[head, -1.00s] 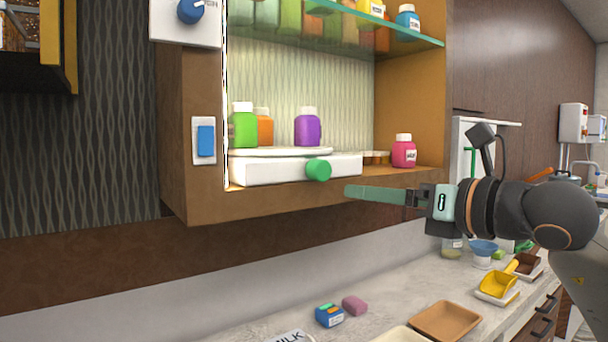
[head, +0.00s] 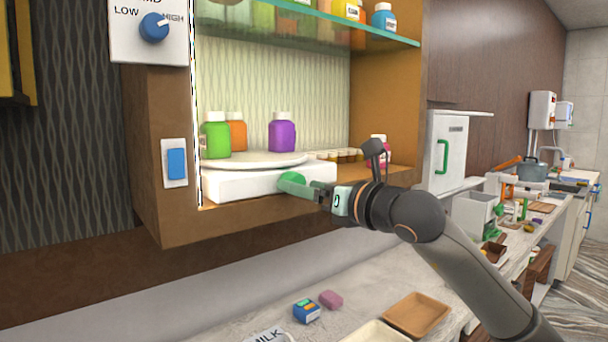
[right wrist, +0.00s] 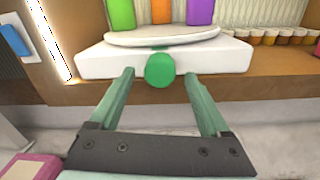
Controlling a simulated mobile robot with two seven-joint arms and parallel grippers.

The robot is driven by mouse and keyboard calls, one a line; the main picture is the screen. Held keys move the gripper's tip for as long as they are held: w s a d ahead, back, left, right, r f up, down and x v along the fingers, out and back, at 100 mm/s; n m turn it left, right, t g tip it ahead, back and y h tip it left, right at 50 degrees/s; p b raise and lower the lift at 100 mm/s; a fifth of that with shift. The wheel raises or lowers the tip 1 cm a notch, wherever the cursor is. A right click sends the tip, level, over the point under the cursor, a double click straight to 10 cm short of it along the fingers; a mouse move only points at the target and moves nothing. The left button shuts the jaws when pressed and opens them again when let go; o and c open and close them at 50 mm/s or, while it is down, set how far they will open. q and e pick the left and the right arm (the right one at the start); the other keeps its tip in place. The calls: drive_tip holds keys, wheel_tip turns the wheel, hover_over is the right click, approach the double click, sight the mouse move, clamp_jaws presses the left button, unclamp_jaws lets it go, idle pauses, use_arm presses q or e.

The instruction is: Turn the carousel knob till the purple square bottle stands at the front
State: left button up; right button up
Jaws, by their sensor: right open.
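The carousel is a white round plate (head: 255,161) on a white box base (head: 240,185) on the cabinet shelf. Its green knob (head: 291,181) is on the front of the base. The purple square bottle (head: 282,133) stands at the right of the plate, with an orange bottle (head: 237,132) and a green bottle (head: 215,136) to its left. My right gripper (head: 296,188) is at the knob. In the right wrist view, its open fingers (right wrist: 160,84) lie left and right of the knob (right wrist: 160,70), with gaps on both sides. My left gripper is not in view.
A glass shelf (head: 310,22) with bottles is above the carousel. A pink bottle (head: 378,147) stands right on the shelf, partly hidden by my arm. A row of small jars (right wrist: 270,38) is right of the carousel. A blue switch (head: 176,163) is on the left cabinet face.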

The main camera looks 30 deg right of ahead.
drive_tip(key=shift+w, duration=0.35)
drive_tip(key=shift+c, duration=0.2)
clamp_jaws()
